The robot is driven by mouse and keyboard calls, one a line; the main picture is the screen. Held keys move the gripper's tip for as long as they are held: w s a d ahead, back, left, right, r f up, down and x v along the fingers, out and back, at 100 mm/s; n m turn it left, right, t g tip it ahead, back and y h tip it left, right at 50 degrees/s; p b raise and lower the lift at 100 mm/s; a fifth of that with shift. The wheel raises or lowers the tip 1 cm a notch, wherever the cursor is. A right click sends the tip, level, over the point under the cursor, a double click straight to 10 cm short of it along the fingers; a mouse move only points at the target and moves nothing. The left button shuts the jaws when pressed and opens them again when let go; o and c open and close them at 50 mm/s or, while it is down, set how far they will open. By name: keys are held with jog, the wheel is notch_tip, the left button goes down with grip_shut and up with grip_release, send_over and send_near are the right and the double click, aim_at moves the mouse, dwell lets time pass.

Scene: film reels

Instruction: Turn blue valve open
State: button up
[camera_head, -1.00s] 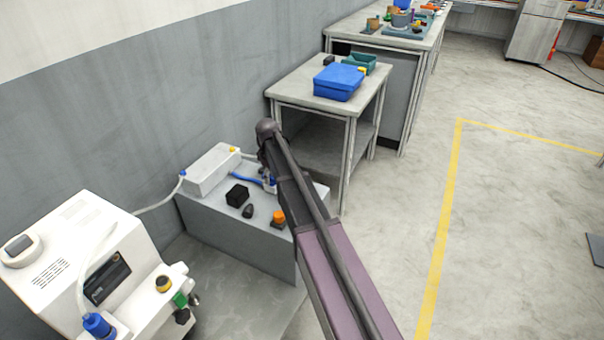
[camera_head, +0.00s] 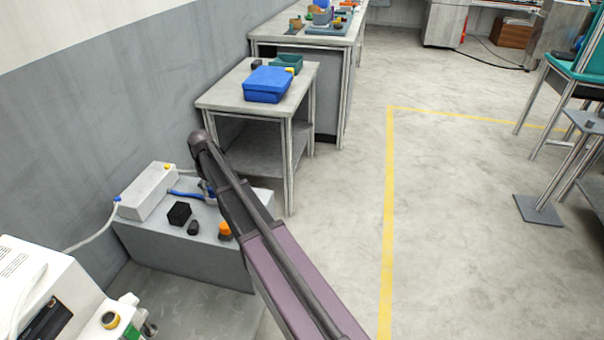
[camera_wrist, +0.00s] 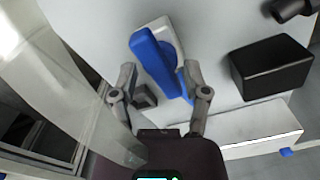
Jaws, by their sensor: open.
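My gripper (camera_wrist: 160,76) is open, with one finger on each side of the blue handle. I cannot tell whether either finger touches it. In the head view my arm crosses the grey block (camera_head: 190,262), and its end hides most of the valve. A blue length (camera_head: 186,194) shows between my arm and the white box (camera_head: 149,190); whether it is hose or handle is unclear.
A black box (camera_head: 179,213), a small dark piece (camera_head: 193,228) and an orange-topped knob (camera_head: 224,230) stand on the block. The black box (camera_wrist: 271,66) also shows in the wrist view. A table with a blue case (camera_head: 268,84) stands behind.

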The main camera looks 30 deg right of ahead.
jog(key=m, duration=1.3)
notch_tip(320, 180, up, 14)
jog(key=p, duration=1.4)
jog(key=s+d+f+n+h+b, duration=0.3)
jog(key=d+n+b, duration=0.3)
jog(key=d, duration=0.4)
jog(key=s+d+f+n+h+b, duration=0.4)
jog(key=d+n+b, duration=0.3)
jog(key=d, duration=0.2)
jog(key=s+d+f+n+t+h+b, duration=0.1)
jog(key=s+d+f+n+h+b, duration=0.2)
jog(key=d, duration=0.7)
notch_tip(320, 180, down, 3)
jog(key=n+b, duration=0.4)
jog(key=shift+s+d+n+h, duration=0.25)
jog(key=shift+d+n+h, duration=0.05)
jog(key=shift+h, duration=0.1)
jog(key=shift+r, duration=0.15)
